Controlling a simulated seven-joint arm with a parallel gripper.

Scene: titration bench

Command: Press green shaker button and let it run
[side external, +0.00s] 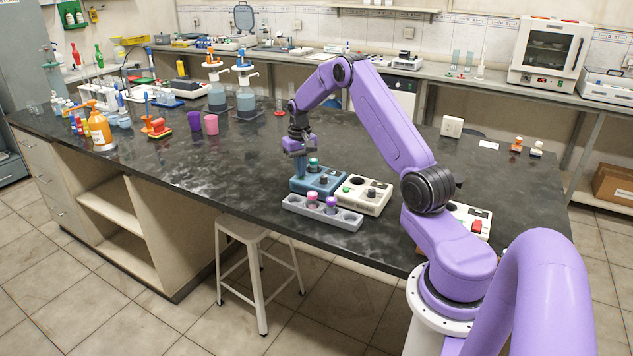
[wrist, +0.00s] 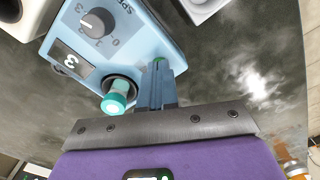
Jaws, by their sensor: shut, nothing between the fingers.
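I cannot tell whether the fingertips touch the button.
A white device (side external: 363,195) with a dial stands right beside the blue shaker. A grey rack (side external: 345,218) with pink- and purple-capped vials stands in front. Pink and purple cups (side external: 211,124) stand farther left. The bench left of the shaker is clear.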

